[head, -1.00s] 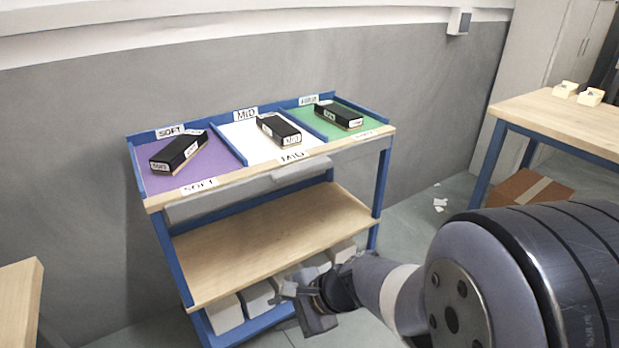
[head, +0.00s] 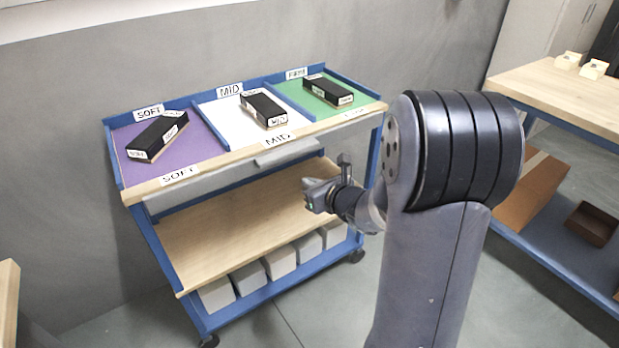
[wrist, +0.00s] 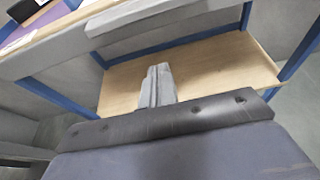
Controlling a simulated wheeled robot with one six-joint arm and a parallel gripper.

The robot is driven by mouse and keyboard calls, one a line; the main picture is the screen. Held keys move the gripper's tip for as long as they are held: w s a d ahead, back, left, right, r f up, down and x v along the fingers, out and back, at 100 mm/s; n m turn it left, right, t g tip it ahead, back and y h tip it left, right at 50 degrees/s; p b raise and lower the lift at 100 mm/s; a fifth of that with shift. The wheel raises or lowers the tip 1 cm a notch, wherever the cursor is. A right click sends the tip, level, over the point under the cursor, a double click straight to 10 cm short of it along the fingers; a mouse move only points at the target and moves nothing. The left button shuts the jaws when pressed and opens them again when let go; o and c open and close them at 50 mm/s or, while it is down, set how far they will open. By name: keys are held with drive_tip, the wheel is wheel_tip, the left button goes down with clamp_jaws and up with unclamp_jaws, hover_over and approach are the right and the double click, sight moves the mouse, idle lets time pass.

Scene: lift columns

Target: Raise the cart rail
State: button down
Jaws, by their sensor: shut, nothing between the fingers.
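The blue-framed cart (head: 156,256) stands against the wall. A long grey rail (head: 225,177) runs along its front, just under the wooden top edge. A lighter grey grip bar (head: 288,152) sticks out near the rail's middle. In the wrist view the rail (wrist: 55,47) crosses the upper left, and the grip bar (wrist: 140,14) is at the top. My gripper (head: 309,198) is in front of the lower shelf, below the grip bar and apart from it. Its fingers (wrist: 158,82) are shut and empty in the wrist view.
Black boxes lie on the purple (head: 190,152), white (head: 225,135) and green (head: 300,103) sections of the cart top. The wooden lower shelf (head: 215,235) is bare. Several grey bins (head: 250,277) stand below it. A wooden bench (head: 545,95) is at right.

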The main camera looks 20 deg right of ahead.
sight(294, 143)
drive_tip(key=w+a+r+p, duration=0.1)
drive_tip(key=w+a, duration=0.1)
drive_tip(key=w, duration=0.4)
drive_tip(key=shift+w+a+r, duration=0.15)
drive_tip(key=shift+w+r, duration=0.1)
drive_tip(key=shift+w, duration=0.15)
wheel_tip(294, 143, up, 6)
drive_tip(key=p, duration=0.3)
drive_tip(key=shift+w, duration=0.1)
drive_tip(key=shift+r, duration=0.1)
